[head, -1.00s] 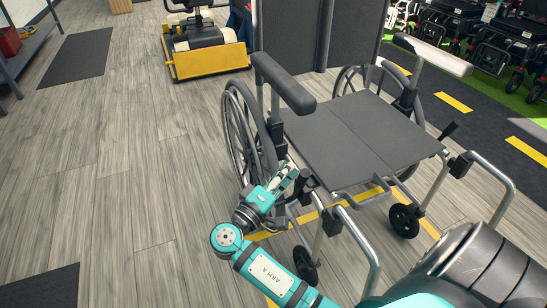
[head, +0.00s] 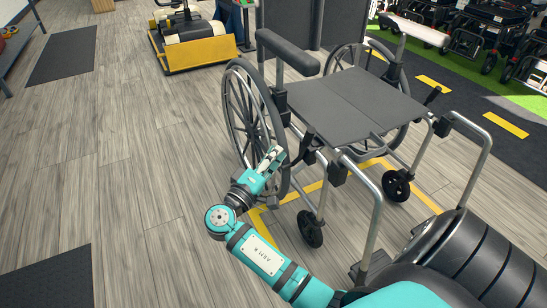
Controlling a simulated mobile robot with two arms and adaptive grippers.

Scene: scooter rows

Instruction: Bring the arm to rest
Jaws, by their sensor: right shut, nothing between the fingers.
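My right arm, teal and black, comes in from the bottom of the head view. Its gripper (head: 273,158) is shut and empty. In the picture it overlaps the lower part of the wheelchair's near left wheel (head: 239,118); I cannot tell whether it touches. The wheelchair (head: 350,105) has a flat dark grey seat, a padded armrest and silver front tubes, and it stands upright. My left gripper is not in view.
A yellow-fronted scooter (head: 197,54) stands at the back. Dark mats (head: 63,55) lie on the wood floor at left, which is otherwise clear. Yellow tape (head: 264,226) runs under the wheelchair. More wheeled chairs (head: 462,32) stand on green flooring at top right.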

